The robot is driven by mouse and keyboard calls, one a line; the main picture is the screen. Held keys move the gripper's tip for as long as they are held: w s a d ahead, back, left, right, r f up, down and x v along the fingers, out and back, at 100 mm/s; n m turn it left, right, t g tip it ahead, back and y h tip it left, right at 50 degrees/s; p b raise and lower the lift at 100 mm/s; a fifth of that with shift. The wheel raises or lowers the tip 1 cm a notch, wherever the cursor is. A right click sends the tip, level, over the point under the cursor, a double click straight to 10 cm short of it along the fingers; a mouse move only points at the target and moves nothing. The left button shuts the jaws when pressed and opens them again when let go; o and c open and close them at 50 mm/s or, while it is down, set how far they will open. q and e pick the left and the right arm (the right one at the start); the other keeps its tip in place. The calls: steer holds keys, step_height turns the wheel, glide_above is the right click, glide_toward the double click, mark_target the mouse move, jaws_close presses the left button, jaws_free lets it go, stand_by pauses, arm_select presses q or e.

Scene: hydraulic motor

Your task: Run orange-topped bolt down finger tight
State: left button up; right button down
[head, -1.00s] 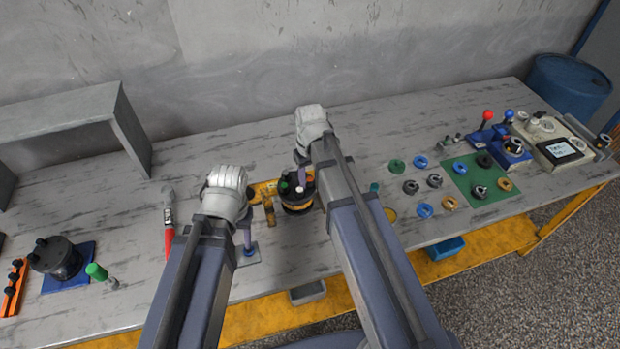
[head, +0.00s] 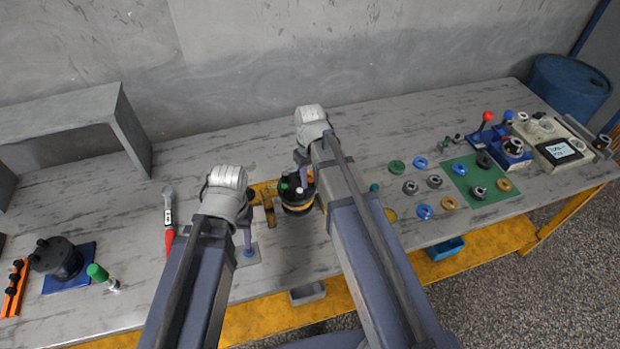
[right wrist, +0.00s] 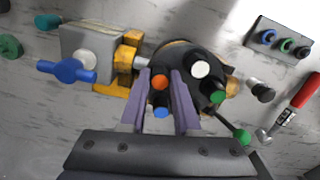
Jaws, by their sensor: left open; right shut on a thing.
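The motor (head: 297,207) stands upright near the table's middle, a dark round body with a yellow band and coloured bolt tops. In the right wrist view the orange-topped bolt (right wrist: 159,82) stands in the motor's dark cover (right wrist: 185,62). My right gripper (right wrist: 160,100) is shut on this bolt from above, its purple fingers on either side. A blue top (right wrist: 161,112) shows close to the fingers. White (right wrist: 200,69) and green (right wrist: 217,97) tops stand on the same cover. How deep the orange-topped bolt sits cannot be told. My left gripper (head: 246,240) is open, left of the motor.
A yellow fixture (right wrist: 129,58) adjoins the motor. A small grey rack (right wrist: 280,40) holds coloured tops. A red-handled wrench (head: 168,225) lies to the left. A green mat (head: 482,181) with rings and fittings lies to the right.

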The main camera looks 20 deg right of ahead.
mark_target(310, 180)
steer(key=m, duration=0.5)
stand_by(0.3)
steer(key=c, duration=0.9)
jaws_free()
steer(key=shift+r, duration=0.1)
steer(key=shift+r+p, duration=3.95)
steer(key=shift+p, duration=0.1)
